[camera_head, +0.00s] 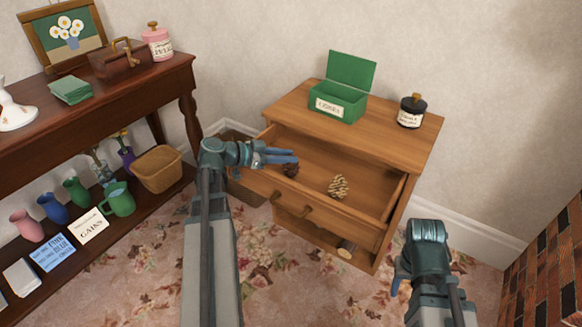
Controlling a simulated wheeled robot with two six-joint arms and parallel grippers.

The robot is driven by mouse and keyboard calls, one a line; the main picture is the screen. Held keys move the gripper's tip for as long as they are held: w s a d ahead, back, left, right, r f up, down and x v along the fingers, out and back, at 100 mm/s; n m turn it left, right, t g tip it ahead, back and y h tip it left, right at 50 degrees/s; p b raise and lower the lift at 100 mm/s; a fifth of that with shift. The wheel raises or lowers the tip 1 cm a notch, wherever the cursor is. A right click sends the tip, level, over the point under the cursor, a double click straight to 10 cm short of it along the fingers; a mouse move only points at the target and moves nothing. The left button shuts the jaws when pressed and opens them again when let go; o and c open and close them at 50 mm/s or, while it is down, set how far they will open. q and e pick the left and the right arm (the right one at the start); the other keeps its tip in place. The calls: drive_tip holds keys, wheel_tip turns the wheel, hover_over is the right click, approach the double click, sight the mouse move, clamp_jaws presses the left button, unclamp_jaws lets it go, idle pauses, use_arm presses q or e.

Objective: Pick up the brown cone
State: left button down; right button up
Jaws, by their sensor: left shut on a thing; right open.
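A dark brown cone (290,171) shows at the fingertips of my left gripper (290,156), at the left part of the open drawer (325,165). The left gripper's blue fingers are shut on it and hide its upper part. I cannot tell whether the cone still touches the drawer floor. A lighter tan cone (338,186) lies in the drawer to the right, apart from the gripper. My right gripper (400,278) is open, low in front of the cabinet's right side, away from both cones.
The wooden cabinet (400,150) carries an open green box (340,103) and a dark lidded jar (411,110). A lower compartment holds a log-like piece (347,249). A dark shelf table (150,85) with several vases stands left. A brick fireplace (550,265) is at right.

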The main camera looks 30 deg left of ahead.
use_arm(q)
drive_tip(key=shift+r, duration=0.15)
wheel_tip(320, 180, up, 10)
drive_tip(key=p, duration=1)
